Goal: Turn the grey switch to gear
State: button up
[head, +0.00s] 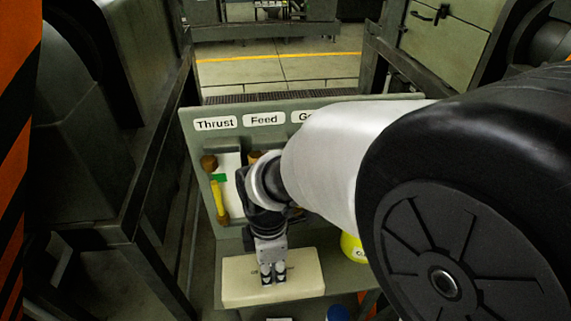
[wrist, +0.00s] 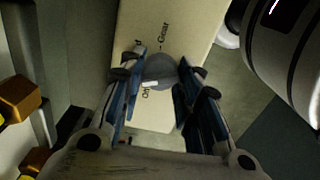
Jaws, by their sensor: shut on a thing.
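The grey switch (wrist: 160,68) is a round knob on a cream box, seen in the wrist view between my fingers. A pale mark shows on its edge towards the "Off" label. "Gear" is printed on the far side of the knob. My gripper (wrist: 161,82) is shut on the switch, with one blue finger pad on each side. In the head view my gripper (head: 273,274) points down onto the cream box (head: 240,290), and the switch itself is hidden there by the fingers.
A green panel (head: 198,140) stands behind the box, with labels "Thrust" and "Feed" and a third label partly hidden by my arm. Brown and yellow levers (head: 219,200) are at its left. A yellow round part (head: 352,246) lies right of the box, and a blue one (head: 338,313) below.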

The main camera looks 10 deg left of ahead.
jog(key=shift+c, duration=0.8)
jog(key=m+p, duration=0.2)
jog(key=m, duration=0.2)
jog(key=shift+r, duration=0.1)
jog(key=m+p, duration=0.2)
jog(key=m, duration=0.4)
jog(key=m+p, duration=0.1)
jog(key=m, duration=0.4)
jog(key=shift+m+p, duration=0.3)
jog(key=shift+p, duration=0.1)
jog(key=m+p, duration=0.1)
jog(key=m, duration=0.3)
jog(key=shift+m, duration=0.3)
